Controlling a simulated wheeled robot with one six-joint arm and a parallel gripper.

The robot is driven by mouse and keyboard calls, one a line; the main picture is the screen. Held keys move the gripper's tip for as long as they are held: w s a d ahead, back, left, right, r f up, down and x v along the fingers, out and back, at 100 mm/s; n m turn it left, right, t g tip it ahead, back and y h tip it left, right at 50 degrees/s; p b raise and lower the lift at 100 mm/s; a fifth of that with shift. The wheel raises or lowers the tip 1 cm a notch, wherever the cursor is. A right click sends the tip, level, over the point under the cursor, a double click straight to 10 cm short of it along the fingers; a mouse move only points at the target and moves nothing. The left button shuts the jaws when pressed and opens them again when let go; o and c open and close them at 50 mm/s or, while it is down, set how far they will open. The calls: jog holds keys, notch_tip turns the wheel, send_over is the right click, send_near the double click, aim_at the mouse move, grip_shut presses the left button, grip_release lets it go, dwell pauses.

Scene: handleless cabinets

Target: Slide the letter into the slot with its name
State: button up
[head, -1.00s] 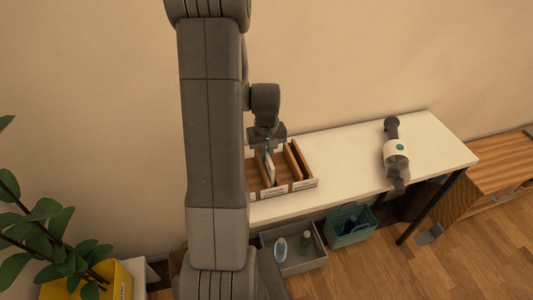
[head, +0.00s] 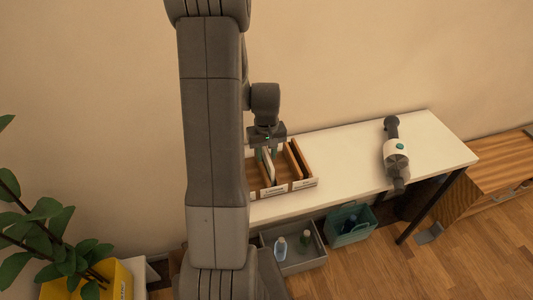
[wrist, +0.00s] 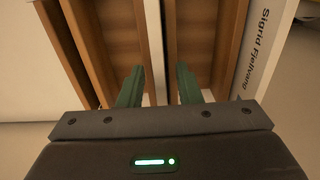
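The white letter (head: 268,168) stands upright in a middle slot of the wooden sorter (head: 311,181) on the table. In the wrist view the letter (wrist: 154,45) is a thin pale edge between wooden dividers. My gripper (head: 266,150) is above the sorter, pointing down. In the wrist view its two green fingers (wrist: 159,86) are spread, one on each side of the letter, with gaps on both sides. A white label (wrist: 262,50) on the sorter reads "Sigrid Fjellvang". The other labels are too small to read, and my arm hides the sorter's left part.
The white table (head: 345,155) is clear right of the sorter up to a grey and white device (head: 396,155). Below are a grey bin (head: 305,262) with bottles and a teal crate (head: 350,234). A wooden cabinet (head: 500,170) stands at right, a plant (head: 45,230) at left.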

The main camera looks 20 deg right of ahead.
notch_tip(320, 180, up, 12)
jog(key=shift+b, duration=0.35)
jog(key=shift+f, duration=0.15)
notch_tip(320, 180, down, 12)
jog(key=shift+r+p, duration=0.2)
jog(key=shift+p, duration=0.25)
jog(key=shift+r, duration=0.6)
jog(key=shift+f, duration=0.15)
